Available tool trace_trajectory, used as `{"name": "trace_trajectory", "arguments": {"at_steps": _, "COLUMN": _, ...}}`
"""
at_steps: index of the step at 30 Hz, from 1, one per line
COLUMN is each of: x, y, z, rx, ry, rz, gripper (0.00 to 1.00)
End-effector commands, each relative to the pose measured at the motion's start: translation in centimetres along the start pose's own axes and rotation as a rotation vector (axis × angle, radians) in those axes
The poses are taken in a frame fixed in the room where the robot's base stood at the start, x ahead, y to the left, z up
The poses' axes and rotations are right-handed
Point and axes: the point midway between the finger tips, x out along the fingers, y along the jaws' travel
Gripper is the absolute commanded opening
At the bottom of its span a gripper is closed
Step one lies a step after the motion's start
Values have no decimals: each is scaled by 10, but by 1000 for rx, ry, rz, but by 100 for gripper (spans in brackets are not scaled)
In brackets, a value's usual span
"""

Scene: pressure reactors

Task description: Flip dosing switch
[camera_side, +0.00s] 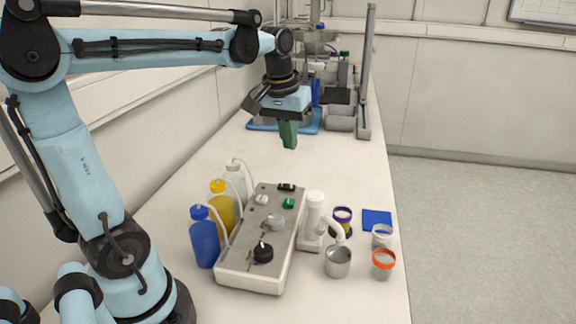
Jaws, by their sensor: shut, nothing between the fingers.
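A light grey control box (245,268) sits on the white bench, with several controls on its top. Near its far end are a black switch (287,187), a green switch (288,203) and a white switch (262,200). Nearer are a grey knob (276,222) and a black knob (263,252). No label is readable, so I cannot tell which control is the dosing switch. My gripper (289,146) points down with its green fingers shut and empty. It appears above the box's far end in the picture, apart from it.
Blue (204,243), yellow (221,207) and white bottles (236,178) with tubes stand left of the box. A white dispenser (315,215), a metal cup (338,262) and several small jars (383,264) stand right. Lab equipment (341,117) stands behind.

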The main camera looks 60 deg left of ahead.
Motion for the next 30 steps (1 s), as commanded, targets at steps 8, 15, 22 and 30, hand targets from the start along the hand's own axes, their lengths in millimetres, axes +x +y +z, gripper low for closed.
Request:
{"name": "trace_trajectory", "arguments": {"at_steps": 8, "x": -1, "y": -31, "z": -39, "rx": -186, "ry": -136, "rz": -56, "gripper": 0}}
{"name": "trace_trajectory", "arguments": {"at_steps": 15, "x": 0, "y": -43, "z": -49, "rx": -248, "ry": -184, "rz": -75, "gripper": 0}}
{"name": "trace_trajectory", "arguments": {"at_steps": 22, "x": 0, "y": -44, "z": -49, "rx": -252, "ry": -187, "rz": -76, "gripper": 0}}
{"name": "trace_trajectory", "arguments": {"at_steps": 30, "x": 6, "y": -44, "z": -48, "rx": -250, "ry": -186, "rz": -75, "gripper": 0}}
